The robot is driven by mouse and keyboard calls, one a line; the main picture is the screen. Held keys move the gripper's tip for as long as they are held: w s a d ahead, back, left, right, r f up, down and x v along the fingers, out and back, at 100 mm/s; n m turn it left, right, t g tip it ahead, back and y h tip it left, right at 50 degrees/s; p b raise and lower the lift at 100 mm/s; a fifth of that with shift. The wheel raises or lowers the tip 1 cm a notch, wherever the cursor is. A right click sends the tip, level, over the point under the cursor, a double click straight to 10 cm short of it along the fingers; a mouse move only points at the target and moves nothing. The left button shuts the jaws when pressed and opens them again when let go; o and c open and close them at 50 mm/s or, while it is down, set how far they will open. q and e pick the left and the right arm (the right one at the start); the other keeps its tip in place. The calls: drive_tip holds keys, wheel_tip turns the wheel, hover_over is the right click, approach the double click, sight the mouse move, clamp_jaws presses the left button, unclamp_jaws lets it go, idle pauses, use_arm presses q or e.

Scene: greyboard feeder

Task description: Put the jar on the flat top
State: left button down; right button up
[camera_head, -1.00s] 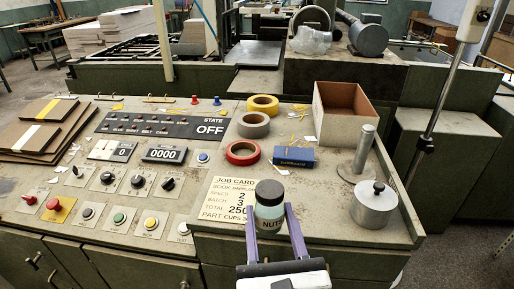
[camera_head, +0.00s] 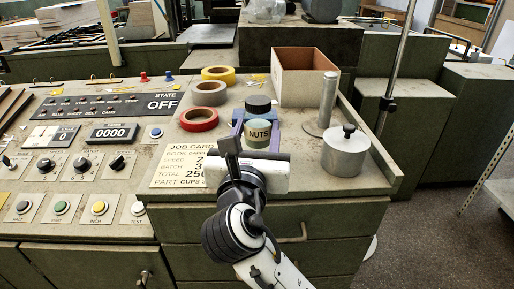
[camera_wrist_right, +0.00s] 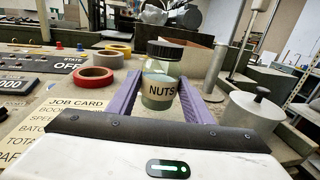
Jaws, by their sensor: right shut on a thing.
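The jar (camera_head: 258,132), greenish glass with a dark lid and a "NUTS" label, stands upright between the purple fingers of my right gripper (camera_head: 258,122). In the right wrist view, the jar (camera_wrist_right: 161,88) sits between both fingers, which are shut on it. The flat top (camera_head: 300,180) of the console's right part is under and around it. I cannot tell whether the jar's base touches that surface; my gripper hides it. My left gripper is not in view.
Red (camera_head: 199,119), grey (camera_head: 209,93) and yellow (camera_head: 218,74) tape rolls lie left of the jar. An open box (camera_head: 300,82) is behind. A metal post (camera_head: 328,100) and a lidded metal pot (camera_head: 346,152) stand right. The job card (camera_head: 180,165) lies front left.

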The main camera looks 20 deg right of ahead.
sight(256, 149)
use_arm(q)
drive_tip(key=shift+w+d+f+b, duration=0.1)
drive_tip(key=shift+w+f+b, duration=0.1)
drive_tip(key=shift+b, duration=0.15)
use_arm(e)
drive_tip(key=shift+f, duration=1.75)
drive_tip(key=shift+f, duration=0.1)
drive_tip(key=o, duration=0.9)
drive_tip(key=shift+f, duration=0.15)
drive_tip(key=shift+c, duration=0.2)
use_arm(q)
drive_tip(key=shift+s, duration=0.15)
use_arm(e)
drive_tip(key=o, duration=0.4)
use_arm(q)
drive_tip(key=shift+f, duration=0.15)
use_arm(e)
drive_tip(key=shift+o, duration=0.2)
